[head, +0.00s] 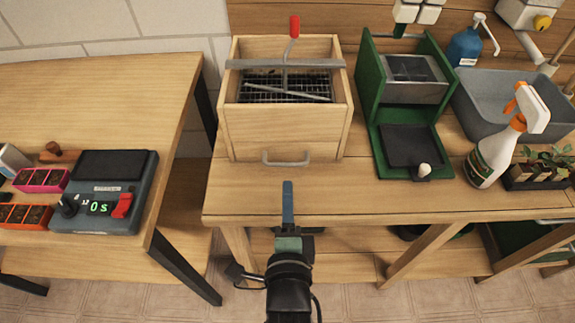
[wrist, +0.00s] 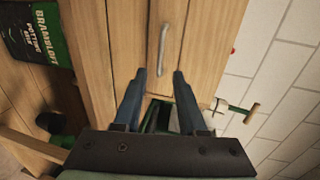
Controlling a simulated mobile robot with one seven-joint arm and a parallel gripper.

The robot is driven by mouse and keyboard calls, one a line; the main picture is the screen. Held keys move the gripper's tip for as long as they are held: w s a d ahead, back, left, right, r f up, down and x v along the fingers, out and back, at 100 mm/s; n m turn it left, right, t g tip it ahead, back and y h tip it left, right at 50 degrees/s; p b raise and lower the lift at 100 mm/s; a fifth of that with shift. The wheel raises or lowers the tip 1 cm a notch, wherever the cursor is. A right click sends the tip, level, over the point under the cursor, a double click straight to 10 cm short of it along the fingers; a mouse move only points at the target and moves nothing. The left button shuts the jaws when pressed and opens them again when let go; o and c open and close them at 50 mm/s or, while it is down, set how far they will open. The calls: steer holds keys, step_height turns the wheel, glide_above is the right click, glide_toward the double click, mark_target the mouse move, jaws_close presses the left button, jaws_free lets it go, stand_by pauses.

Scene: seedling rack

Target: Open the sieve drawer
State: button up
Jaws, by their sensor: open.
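The wooden sieve box (head: 240,125) stands on the bench, with a mesh and a crank with a red knob (head: 294,27) on top. Its sieve drawer front looks flush with the box, with a grey bar handle (head: 286,161) low on it. In the wrist view the handle (wrist: 163,50) runs upright in the picture. My gripper (head: 288,184) is in front of the drawer, nearer me than the handle. In the wrist view its two blue fingers (wrist: 159,72) are apart and empty, with the handle just beyond the tips, in line with the gap between them.
A green stand (head: 440,160) is right of the box, then a spray bottle (head: 498,150), grey basin (head: 478,125) and seedling tray (head: 535,185). A scale (head: 140,195) sits on the left table. A potting mix bag (wrist: 40,38) shows in the wrist view. The bench before the drawer is clear.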

steer(key=x, duration=0.9)
steer(key=shift+s, duration=0.1)
jaws_close()
stand_by(1.2)
